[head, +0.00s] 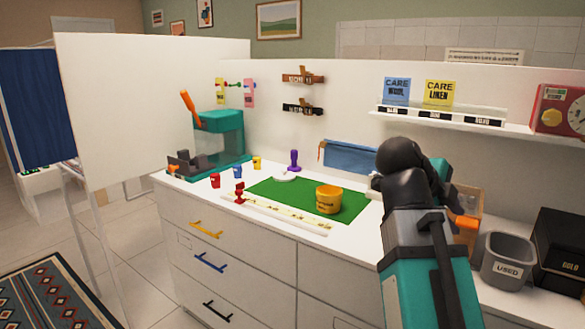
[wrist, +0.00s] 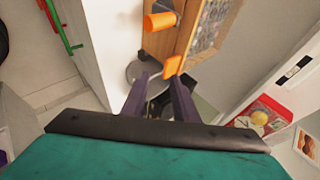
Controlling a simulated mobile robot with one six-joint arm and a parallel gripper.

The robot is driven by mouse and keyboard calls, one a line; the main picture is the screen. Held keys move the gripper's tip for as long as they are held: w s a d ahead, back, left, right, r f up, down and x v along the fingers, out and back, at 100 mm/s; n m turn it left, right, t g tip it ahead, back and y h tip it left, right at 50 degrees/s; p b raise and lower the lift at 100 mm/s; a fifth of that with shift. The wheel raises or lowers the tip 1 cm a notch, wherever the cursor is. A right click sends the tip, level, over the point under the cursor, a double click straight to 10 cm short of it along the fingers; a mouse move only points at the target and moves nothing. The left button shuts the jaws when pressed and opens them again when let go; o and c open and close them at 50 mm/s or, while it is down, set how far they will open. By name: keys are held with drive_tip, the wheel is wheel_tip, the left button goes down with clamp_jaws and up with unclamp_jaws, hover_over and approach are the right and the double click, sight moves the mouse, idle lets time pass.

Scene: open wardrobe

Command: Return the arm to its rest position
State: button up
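My arm, teal with dark joints, rises at the right of the head view in front of the counter. Its gripper cannot be made out there, as the arm's own links cover that area. In the wrist view my gripper (wrist: 158,88) shows two dark purple fingers standing apart, with nothing held between them. Behind the fingers lie a wooden box (wrist: 191,24) and an orange piece (wrist: 172,67), both apart from the fingers as far as I can tell.
A grey bin marked USED (head: 507,262) and a black box (head: 560,250) stand right of my arm. A white shelf (head: 450,122) hangs above.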

sight(457, 225)
drive_tip(key=shift+x, duration=2.1)
drive_tip(key=shift+a+f, duration=0.1)
drive_tip(key=shift+f, duration=0.05)
